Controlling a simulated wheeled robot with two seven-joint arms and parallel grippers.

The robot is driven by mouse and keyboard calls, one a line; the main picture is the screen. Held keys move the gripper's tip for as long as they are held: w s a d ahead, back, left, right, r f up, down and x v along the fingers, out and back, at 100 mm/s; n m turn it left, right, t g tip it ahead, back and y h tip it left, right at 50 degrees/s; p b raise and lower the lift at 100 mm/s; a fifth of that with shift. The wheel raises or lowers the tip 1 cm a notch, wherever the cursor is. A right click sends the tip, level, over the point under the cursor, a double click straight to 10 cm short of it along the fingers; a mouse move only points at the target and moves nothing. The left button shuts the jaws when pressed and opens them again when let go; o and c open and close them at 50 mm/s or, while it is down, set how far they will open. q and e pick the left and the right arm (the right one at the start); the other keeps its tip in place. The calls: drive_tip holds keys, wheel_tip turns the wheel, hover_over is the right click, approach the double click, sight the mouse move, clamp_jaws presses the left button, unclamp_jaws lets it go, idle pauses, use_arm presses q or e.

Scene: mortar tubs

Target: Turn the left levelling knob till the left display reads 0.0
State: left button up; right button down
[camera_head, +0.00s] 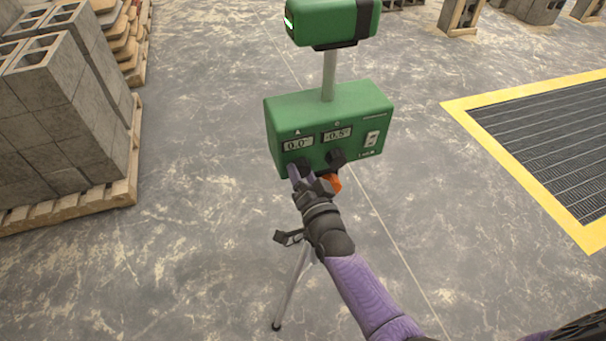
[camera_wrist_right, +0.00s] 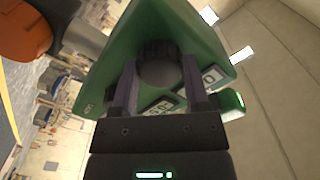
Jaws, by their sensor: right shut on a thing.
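The green levelling box (camera_head: 285,120) stands on a tripod, with two displays on its face. The left display (camera_head: 298,144) reads 0.0° and the right display (camera_head: 337,134) reads -0.5°. The left levelling knob (camera_head: 305,164) is dark and mostly hidden behind my fingers; the right knob (camera_head: 336,157) is also dark. My right gripper (camera_head: 300,173) is shut on the left knob. In the right wrist view the knob (camera_wrist_right: 157,62) sits between the two purple fingers of that gripper (camera_wrist_right: 159,85). My left gripper is not in view.
A green head unit (camera_head: 322,22) tops the box's post. Grey blocks on a pallet (camera_head: 75,208) stand at the left. A yellow-edged floor grate (camera_head: 545,135) lies at the right. An orange piece (camera_head: 333,183), partly hidden, shows beside my right gripper. The floor around the tripod is clear.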

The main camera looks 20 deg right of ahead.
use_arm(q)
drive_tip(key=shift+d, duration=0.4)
use_arm(e)
drive_tip(key=shift+m, duration=0.3)
drive_tip(key=shift+c, duration=1.2)
unclamp_jaws()
drive_tip(key=shift+o, duration=0.8)
use_arm(q)
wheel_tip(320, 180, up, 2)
drive_tip(key=shift+p, duration=1)
use_arm(e)
drive_tip(key=s, duration=1)
drive_tip(key=shift+d, duration=0.15)
drive_tip(key=shift+f, duration=0.1)
